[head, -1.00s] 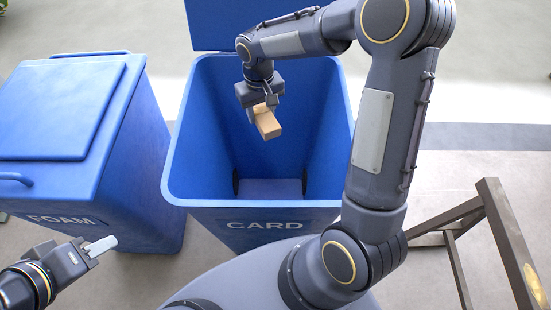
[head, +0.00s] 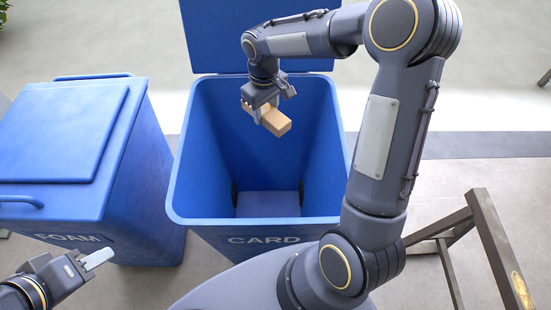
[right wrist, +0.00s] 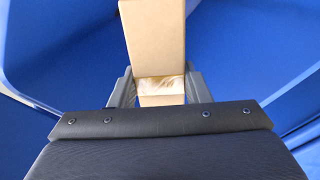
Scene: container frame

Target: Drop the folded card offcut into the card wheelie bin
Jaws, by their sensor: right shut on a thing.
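The folded card offcut (head: 272,121) is a small tan block held in my right gripper (head: 262,108), over the open mouth of the card wheelie bin (head: 190,212). The bin is blue, marked CARD, with its lid tipped back. In the right wrist view the card offcut (right wrist: 155,40) sits between the fingers of my right gripper (right wrist: 158,88), with a shiny band across it. Blue bin walls surround it there. My left gripper (head: 97,259) is at the lower left, away from the bin; its finger gap is not clear.
A closed blue bin marked FOAM (head: 60,150) stands left of the card bin. A dark frame stand (head: 490,240) is at the right. The bin's inside looks empty down to its floor. Light floor is clear behind.

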